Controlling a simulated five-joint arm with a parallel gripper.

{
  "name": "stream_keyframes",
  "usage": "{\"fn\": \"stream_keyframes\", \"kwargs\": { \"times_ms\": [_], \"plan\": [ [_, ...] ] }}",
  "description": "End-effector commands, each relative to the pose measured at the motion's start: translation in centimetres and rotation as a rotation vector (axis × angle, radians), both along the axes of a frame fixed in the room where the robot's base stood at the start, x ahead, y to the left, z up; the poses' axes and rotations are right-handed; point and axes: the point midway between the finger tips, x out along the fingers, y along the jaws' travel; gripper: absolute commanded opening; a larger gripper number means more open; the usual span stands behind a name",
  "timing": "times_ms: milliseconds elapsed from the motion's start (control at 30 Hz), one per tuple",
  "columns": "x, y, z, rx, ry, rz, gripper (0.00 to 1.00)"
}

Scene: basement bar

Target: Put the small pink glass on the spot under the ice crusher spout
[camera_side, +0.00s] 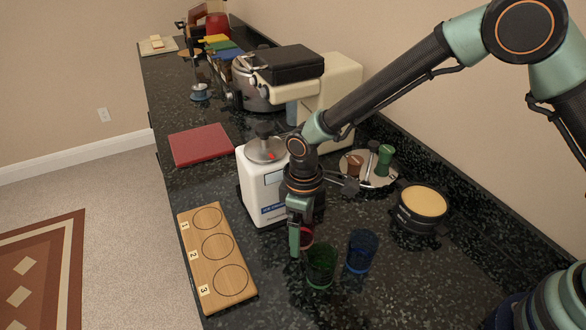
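The small pink glass (307,237) stands on the dark speckled counter, right of the white ice crusher's base, mostly hidden behind my gripper. My gripper (298,248) points down right at the glass, its fingers overlapping it in the picture. I cannot tell whether the fingers are closed on it or only beside it. The white ice crusher (256,189) has a metal lid with a dark knob and a red dot. My gripper covers its right side; the spout and the spot under it cannot be made out.
A green glass (320,266) and a blue glass (362,251) stand close to my gripper. A wooden board (217,259) with numbered circles lies left. A dark tub (420,209) and a tray of bar tools (367,170) are right. A red mat (201,145) lies behind.

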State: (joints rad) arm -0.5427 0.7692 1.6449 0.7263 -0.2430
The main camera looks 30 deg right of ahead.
Motion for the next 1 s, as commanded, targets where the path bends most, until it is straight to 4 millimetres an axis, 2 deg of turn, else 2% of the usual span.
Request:
{"fn": "stream_keyframes", "kwargs": {
  "times_ms": [167, 267, 700, 1000],
  "plan": [
    [0.0, 0.0, 0.3, 0.0, 0.0, 0.0, 0.96],
    [0.1, 0.0, 1.2, 0.001, -0.002, 0.0, 0.96],
    [0.1, 0.0, 9.6, 0.003, -0.004, 0.0, 0.96],
    [0.0, -0.3, 12.5, 0.004, -0.005, -0.008, 0.96]
  ]
}}
